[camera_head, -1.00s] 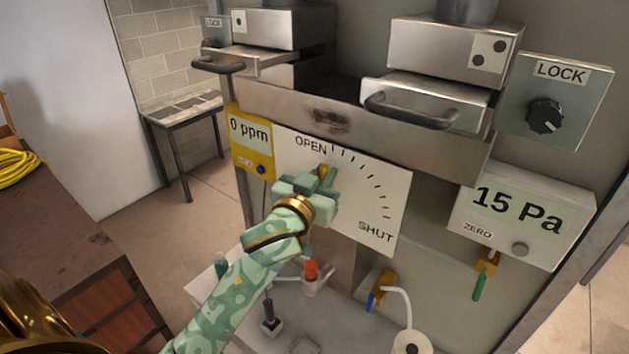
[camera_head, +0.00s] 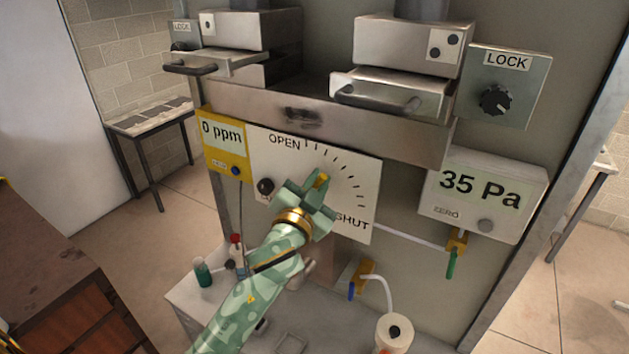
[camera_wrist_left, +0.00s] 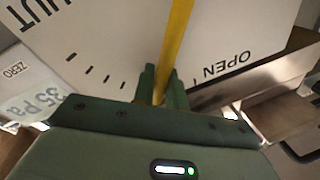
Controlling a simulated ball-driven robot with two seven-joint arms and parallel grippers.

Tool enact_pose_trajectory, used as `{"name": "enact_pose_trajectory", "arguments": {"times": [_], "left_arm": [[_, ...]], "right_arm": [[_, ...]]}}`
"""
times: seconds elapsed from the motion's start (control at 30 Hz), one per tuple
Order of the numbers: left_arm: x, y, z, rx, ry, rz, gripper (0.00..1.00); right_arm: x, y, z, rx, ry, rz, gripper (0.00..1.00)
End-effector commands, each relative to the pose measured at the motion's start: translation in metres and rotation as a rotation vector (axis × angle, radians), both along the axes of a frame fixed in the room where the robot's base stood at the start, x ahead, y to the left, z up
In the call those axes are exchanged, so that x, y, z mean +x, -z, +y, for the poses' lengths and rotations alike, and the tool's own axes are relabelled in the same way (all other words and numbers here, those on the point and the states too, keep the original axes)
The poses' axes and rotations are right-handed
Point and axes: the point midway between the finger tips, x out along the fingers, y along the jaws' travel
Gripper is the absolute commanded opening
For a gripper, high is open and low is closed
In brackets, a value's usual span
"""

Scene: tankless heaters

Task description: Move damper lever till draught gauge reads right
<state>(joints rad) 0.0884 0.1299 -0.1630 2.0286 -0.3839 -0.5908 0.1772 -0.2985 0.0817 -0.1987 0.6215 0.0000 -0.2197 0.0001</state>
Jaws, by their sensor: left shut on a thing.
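The damper lever (camera_head: 322,180) is yellow and stands in front of a white plate (camera_head: 270,160) marked OPEN at the upper left and SHUT at the lower right, with an arc of ticks between. My green left gripper (camera_head: 317,186) is shut on the lever and hides most of it. In the left wrist view the lever (camera_wrist_left: 179,40) runs between the two fingers (camera_wrist_left: 162,85). The draught gauge (camera_head: 482,192), right of the plate, reads 35 Pa. It also shows partly in the wrist view (camera_wrist_left: 35,100). My right gripper is not in view.
A yellow meter (camera_head: 223,143) left of the plate reads 0 ppm. Two drawer handles (camera_head: 378,98) (camera_head: 190,68) stick out above. A LOCK knob (camera_head: 495,100) sits at upper right. Bottles (camera_head: 202,272) and a white cylinder (camera_head: 394,333) stand on the bench below.

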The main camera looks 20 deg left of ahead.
Motion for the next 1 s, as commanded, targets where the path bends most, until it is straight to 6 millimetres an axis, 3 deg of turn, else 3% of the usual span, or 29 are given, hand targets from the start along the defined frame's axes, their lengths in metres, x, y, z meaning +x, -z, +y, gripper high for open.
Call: {"name": "enact_pose_trajectory", "arguments": {"times": [0.37, 0.4, 0.43, 0.77, 0.87, 1.0], "left_arm": [[0.000, 0.000, -0.001, 0.002, 0.000, -0.001, 0.00], [0.000, 0.000, -0.001, 0.002, 0.000, -0.001, 0.25], [0.000, 0.000, -0.001, 0.002, 0.000, -0.001, 0.33], [-0.003, 0.001, -0.001, 0.002, 0.000, -0.001, 0.33], [-0.013, 0.003, -0.002, 0.001, 0.001, 0.001, 0.33], [-0.043, 0.009, -0.005, 0.000, 0.002, 0.001, 0.33]], "right_arm": [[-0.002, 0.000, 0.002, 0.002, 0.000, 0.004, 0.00], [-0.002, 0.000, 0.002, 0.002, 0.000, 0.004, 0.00], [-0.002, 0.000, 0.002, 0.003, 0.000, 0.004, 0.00], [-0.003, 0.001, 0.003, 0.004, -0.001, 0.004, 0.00], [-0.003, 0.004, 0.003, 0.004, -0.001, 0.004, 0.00], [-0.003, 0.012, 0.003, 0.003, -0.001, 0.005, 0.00]]}}
